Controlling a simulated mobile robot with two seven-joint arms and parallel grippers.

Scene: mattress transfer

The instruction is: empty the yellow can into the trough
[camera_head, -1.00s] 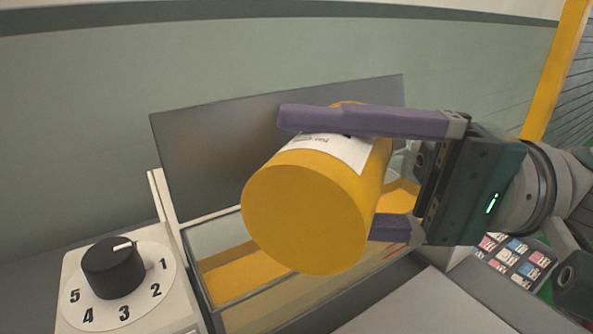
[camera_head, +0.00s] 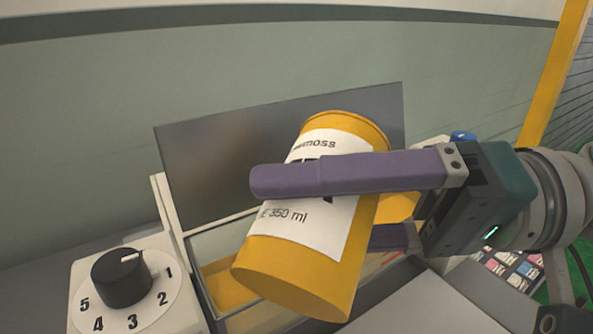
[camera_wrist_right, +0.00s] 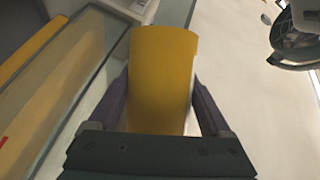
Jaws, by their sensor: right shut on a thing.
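The yellow can (camera_head: 300,286) has a white label reading "350 ml". My right gripper (camera_head: 262,205) is shut around its side, with one purple finger across the label. The can is tilted, its upper end leaning right and its lower end toward the lower left, above and in front of the trough. In the right wrist view the can (camera_wrist_right: 162,75) sits between both fingers. The trough (camera_head: 199,285) has clear walls and yellow material inside; the can hides much of it. I cannot see into the can. My left gripper is not in view.
A grey panel (camera_head: 220,160) stands up behind the trough. A white box with a black dial (camera_head: 122,277) numbered 1 to 5 is to its left. Small coloured packs (camera_head: 512,268) lie at the right. A pale flat surface (camera_head: 425,305) is in front.

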